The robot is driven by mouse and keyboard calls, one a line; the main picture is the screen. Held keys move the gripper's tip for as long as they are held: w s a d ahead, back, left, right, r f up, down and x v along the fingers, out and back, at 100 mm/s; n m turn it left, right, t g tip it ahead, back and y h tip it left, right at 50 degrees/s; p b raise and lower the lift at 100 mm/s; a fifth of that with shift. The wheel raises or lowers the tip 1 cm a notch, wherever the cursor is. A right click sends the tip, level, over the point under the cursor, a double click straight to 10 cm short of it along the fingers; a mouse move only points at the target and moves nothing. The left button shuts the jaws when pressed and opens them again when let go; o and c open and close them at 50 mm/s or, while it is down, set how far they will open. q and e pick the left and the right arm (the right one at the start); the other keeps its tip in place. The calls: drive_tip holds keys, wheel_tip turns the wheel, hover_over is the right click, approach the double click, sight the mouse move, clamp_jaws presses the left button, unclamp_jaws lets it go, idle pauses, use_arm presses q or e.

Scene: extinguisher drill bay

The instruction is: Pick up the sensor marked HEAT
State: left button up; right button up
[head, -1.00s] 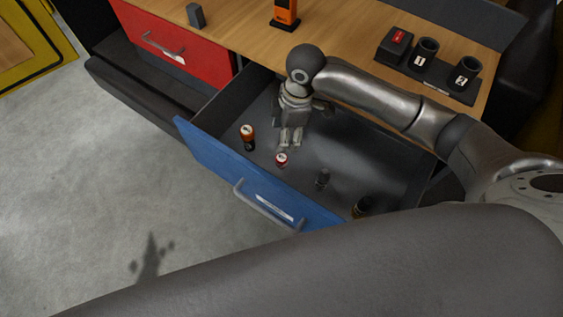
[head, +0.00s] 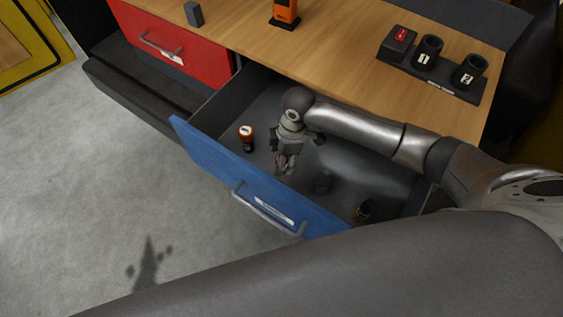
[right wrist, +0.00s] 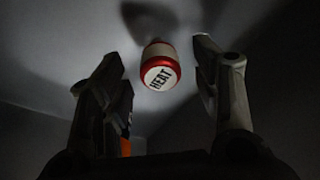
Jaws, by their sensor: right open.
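The sensor marked HEAT (right wrist: 160,68), a small cylinder with a red rim and white label, shows between the fingers in the right wrist view. In the head view only a little of its red (head: 280,160) shows beside the fingers, inside the open blue drawer (head: 240,180). My right gripper (head: 286,163) is open, pointing down over the sensor. In the right wrist view its fingers (right wrist: 160,62) stand apart on both sides of the sensor, with dark gaps; I see no contact. My left gripper is not in view.
A holder with numbered cups (head: 430,70) sits on the wooden top. The red drawer (head: 180,50) is shut.

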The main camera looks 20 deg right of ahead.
drive_tip(key=shift+a+f, duration=0.15)
drive_tip(key=shift+f, duration=1.05)
drive_tip(key=c, duration=1.1)
drive_tip(key=shift+c, duration=0.2)
drive_tip(key=shift+r, duration=0.15)
